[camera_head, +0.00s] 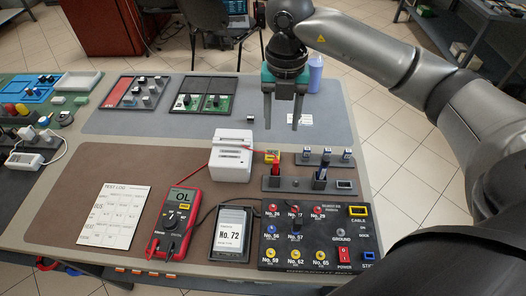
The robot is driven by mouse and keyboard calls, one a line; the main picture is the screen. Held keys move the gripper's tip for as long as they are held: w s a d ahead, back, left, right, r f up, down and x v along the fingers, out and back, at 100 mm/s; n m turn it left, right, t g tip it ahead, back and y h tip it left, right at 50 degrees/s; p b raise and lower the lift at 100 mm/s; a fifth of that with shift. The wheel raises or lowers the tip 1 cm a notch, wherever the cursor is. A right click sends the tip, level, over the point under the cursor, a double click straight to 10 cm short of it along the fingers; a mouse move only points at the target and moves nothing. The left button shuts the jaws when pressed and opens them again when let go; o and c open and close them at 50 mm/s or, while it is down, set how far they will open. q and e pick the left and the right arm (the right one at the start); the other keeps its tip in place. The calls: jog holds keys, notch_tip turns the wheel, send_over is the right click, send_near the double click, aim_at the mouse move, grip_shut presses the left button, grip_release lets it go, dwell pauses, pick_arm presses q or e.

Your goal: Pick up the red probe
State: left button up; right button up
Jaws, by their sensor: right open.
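The red probe (276,164) stands upright in a dark holder rail (288,184) right of the white printer-like box. A red lead runs from near it towards the red multimeter (174,222), whose display reads OL. A dark probe (320,172) stands in the same rail to its right. My right gripper (282,125) points down with two dark fingers spread apart and nothing between them. It is above and behind the red probe in the picture, not touching it. My left gripper is not in view.
A white printer-like box (231,155) stands left of the rail. Board trays (203,94) and a blue bottle (315,74) are farther back.

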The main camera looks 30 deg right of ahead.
notch_tip(320, 180, down, 5)
jog(key=shift+s+r, duration=0.1)
send_over(276, 161)
jog(key=f, duration=0.4)
jog(key=shift+s+d+f+b, duration=0.15)
jog(key=shift+s+b, duration=0.05)
jog(key=shift+b, duration=0.2)
jog(key=shift+f, duration=0.9)
jog(key=f, duration=0.4)
jog(key=shift+w, duration=0.2)
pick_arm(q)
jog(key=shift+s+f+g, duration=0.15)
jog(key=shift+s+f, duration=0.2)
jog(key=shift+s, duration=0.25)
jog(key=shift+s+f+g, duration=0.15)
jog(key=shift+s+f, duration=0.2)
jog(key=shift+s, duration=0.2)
pick_arm(e)
jog(key=shift+f, duration=0.1)
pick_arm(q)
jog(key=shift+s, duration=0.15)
pick_arm(e)
grip_shut()
